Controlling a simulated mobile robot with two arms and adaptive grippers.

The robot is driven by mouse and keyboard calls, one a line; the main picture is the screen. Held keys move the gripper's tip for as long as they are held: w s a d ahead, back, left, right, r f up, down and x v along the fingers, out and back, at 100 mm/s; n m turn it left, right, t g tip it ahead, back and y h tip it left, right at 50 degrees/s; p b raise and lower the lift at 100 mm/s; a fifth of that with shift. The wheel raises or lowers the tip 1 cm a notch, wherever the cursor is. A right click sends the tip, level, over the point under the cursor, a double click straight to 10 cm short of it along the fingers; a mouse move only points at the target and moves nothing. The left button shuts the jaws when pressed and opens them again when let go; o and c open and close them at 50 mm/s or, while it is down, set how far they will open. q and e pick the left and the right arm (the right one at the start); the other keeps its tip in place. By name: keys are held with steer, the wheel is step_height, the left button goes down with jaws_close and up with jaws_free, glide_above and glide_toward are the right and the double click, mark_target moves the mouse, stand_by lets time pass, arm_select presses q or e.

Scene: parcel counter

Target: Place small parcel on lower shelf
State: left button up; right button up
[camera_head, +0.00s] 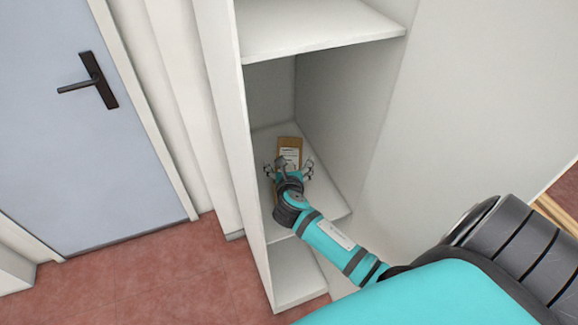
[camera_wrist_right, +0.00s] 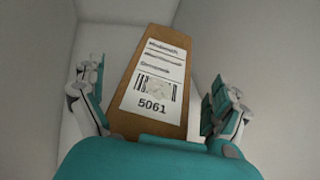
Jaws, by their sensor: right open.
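The small parcel (camera_head: 289,146) is a brown box with a white label. It lies on a white shelf (camera_head: 325,200) inside the tall white shelf unit. My right gripper (camera_head: 288,165) reaches into this compartment at the parcel's near end. Its fingers (camera_wrist_right: 158,100) are spread to either side of the parcel, with gaps visible on both sides. The parcel's near end is hidden behind the gripper. My left gripper is not in view.
A higher shelf (camera_head: 310,35) is above the arm, and a lowest board (camera_head: 298,283) is below. The unit's side walls stand close on both sides. A blue-grey door (camera_head: 60,150) is at left, above reddish floor (camera_head: 170,275).

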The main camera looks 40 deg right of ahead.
steer(key=v, duration=1)
steer(key=shift+s+a+b, duration=0.15)
steer(key=shift+s+b, duration=0.05)
steer(key=shift+b, duration=0.15)
steer(key=shift+r, duration=0.1)
